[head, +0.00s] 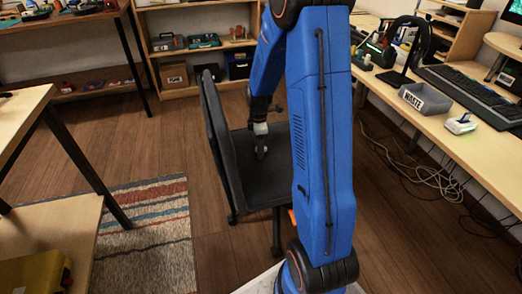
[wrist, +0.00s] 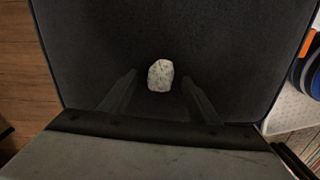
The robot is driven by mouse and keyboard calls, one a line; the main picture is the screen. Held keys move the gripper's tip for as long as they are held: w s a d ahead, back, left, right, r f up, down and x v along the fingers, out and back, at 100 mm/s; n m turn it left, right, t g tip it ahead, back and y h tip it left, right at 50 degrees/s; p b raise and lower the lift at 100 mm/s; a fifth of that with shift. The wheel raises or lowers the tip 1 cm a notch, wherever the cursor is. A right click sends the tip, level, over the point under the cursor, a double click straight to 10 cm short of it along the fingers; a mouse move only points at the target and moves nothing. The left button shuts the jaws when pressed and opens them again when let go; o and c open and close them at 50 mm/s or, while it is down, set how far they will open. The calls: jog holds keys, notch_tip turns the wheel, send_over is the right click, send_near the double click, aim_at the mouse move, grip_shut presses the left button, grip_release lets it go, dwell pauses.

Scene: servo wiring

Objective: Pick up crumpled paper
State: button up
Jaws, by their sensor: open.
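The crumpled paper (wrist: 160,75) is a small whitish, speckled lump on the dark seat of the office chair (wrist: 230,40). In the wrist view it lies at the fingertips of my gripper (wrist: 159,78), with dark seat showing on both sides between paper and fingers. My gripper is open and empty. In the head view my gripper (head: 261,152) points down over the seat of the black chair (head: 278,180); I cannot make out the paper there.
The chair's backrest (head: 217,140) rises left of my gripper. A desk (head: 455,145) with a grey labelled bin (head: 424,98) and keyboard stands at right. Shelves (head: 205,50) stand behind, a table (head: 25,110) at left. A striped rug (head: 150,240) lies on the wooden floor.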

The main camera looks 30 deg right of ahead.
jog(key=c, duration=1.1)
